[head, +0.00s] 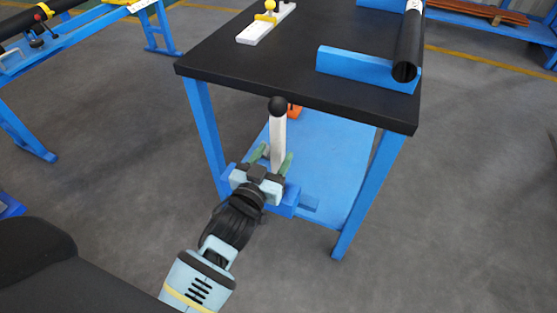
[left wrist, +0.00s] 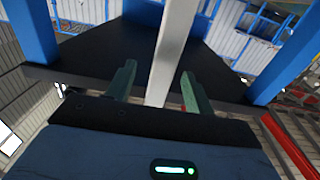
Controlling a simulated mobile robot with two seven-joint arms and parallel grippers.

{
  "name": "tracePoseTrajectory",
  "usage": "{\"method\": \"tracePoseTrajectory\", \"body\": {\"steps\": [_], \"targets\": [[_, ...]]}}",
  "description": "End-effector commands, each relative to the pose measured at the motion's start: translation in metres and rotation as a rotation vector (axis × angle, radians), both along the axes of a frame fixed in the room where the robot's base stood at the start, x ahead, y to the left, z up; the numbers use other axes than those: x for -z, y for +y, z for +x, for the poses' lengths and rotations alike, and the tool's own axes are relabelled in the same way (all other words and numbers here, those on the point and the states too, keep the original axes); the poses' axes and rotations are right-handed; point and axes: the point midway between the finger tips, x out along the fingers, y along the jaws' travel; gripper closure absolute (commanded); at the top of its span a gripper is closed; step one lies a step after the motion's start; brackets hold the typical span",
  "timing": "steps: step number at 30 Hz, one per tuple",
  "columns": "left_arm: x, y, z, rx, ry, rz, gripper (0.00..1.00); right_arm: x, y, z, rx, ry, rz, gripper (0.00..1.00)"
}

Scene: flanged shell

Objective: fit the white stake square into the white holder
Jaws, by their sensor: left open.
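The white stake (head: 278,140) is a long upright square bar with a black ball on its top, in front of the table's near edge. Its lower end is hidden behind my gripper. My left gripper (head: 271,160) is open, with its green fingers on either side of the stake. In the left wrist view the stake (left wrist: 172,50) passes between the fingers (left wrist: 158,85), with gaps showing on both sides. A long white block (head: 260,30) with yellow knobs lies on the black tabletop; I cannot tell for certain that it is the holder. My right gripper is out of view.
The table (head: 225,68) has blue legs and a blue lower shelf (head: 335,165). A blue block (head: 345,66) and a black tube (head: 407,50) are on its right side. An orange object (head: 294,111) shows behind the stake. The middle of the tabletop is clear.

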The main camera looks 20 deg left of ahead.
Motion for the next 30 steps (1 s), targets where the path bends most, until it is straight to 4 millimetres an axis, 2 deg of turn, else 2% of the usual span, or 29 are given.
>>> {"method": "tracePoseTrajectory", "body": {"steps": [3, 8, 18, 21, 29, 30], "targets": [[0.000, 0.000, 0.009, 0.000, 0.000, 0.001, 0.47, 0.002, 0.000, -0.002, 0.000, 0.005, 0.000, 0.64], [0.000, 0.000, 0.012, 0.000, 0.001, 0.001, 0.47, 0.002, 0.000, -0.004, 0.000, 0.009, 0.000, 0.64], [-0.001, 0.003, 0.052, 0.000, 0.000, 0.002, 0.47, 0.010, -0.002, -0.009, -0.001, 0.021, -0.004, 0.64], [-0.001, 0.003, 0.059, 0.000, 0.001, 0.002, 0.47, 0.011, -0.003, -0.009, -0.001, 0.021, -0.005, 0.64], [-0.002, 0.003, 0.061, 0.000, 0.001, 0.001, 0.47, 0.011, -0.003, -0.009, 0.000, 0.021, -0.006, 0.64], [-0.002, 0.003, 0.061, 0.000, 0.001, 0.001, 0.50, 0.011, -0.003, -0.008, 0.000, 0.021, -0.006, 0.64]]}}
